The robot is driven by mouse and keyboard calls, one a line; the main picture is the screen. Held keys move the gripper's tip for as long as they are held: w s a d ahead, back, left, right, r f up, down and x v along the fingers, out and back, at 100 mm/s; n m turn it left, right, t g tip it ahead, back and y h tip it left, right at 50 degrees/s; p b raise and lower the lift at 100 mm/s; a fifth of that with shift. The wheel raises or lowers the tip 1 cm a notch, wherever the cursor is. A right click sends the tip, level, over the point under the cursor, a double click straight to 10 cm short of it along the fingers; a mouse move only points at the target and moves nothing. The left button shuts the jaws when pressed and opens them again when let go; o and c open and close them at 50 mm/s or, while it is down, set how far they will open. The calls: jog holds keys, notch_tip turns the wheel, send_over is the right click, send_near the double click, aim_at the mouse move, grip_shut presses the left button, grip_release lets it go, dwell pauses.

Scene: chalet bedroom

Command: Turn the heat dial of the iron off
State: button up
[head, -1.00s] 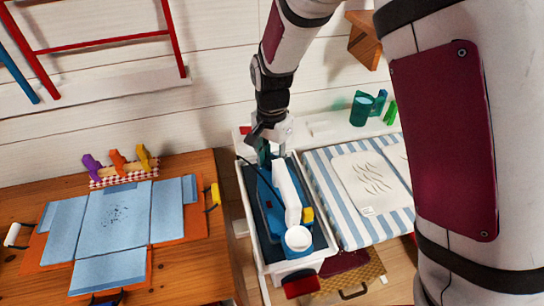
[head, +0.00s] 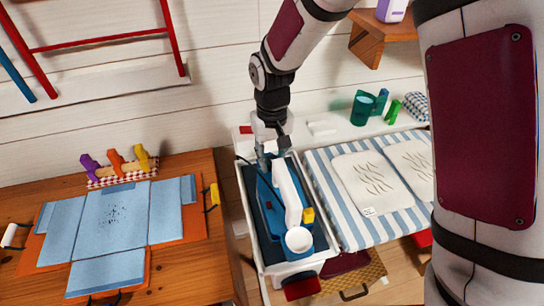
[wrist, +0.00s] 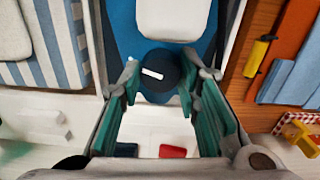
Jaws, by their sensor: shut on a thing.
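The blue iron (head: 266,193) with a white handle (head: 287,192) lies in a white-rimmed tray (head: 247,221). In the wrist view, its dark round heat dial (wrist: 158,84) has a white mark that lies nearly crosswise, slightly tilted. My gripper (head: 268,158) points down at the back end of the iron. In the wrist view, the green-padded fingers of my gripper (wrist: 160,80) stand on either side of the dial and are shut on it. In the head view, the dial is hidden by my gripper.
A striped ironing surface (head: 325,185) with pale folded cloths (head: 372,184) is right of the tray. A wooden table (head: 215,255) with blue cloth pieces (head: 112,222) is left.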

jog(key=n, duration=0.5)
jog(key=shift+n, duration=0.3)
jog(key=n, duration=0.5)
jog(key=shift+n, duration=0.3)
jog(key=n, duration=0.5)
jog(key=shift+p, duration=0.3)
jog(key=n, duration=0.5)
jog(key=shift+p, duration=0.35)
jog(key=shift+o, duration=0.2)
jog(key=shift+n, duration=0.4)
jog(key=shift+c, duration=0.2)
jog(key=o, duration=0.9)
